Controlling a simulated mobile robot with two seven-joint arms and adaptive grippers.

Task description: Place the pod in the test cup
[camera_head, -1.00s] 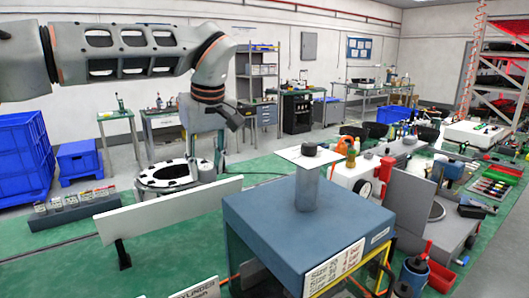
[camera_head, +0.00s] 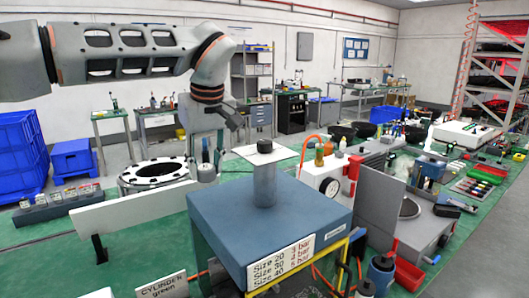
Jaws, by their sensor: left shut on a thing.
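My left arm comes in from the upper left, and its gripper (camera_head: 207,165) points down behind the long white panel. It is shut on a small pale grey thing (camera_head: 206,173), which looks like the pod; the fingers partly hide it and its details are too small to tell. It is left of the blue block and just right of a white ring with dark marks. A round opening (camera_head: 410,208) in the grey bench unit at right may be the test cup; I cannot tell for sure. My right gripper is not in view.
A blue block (camera_head: 315,208) on a yellow frame carries a grey post (camera_head: 265,186) with a white plate. The white panel (camera_head: 130,210) stands at the left front. The white ring (camera_head: 157,172), a grey upright plate (camera_head: 378,206) and a red bin (camera_head: 408,275) also stand on the green surface.

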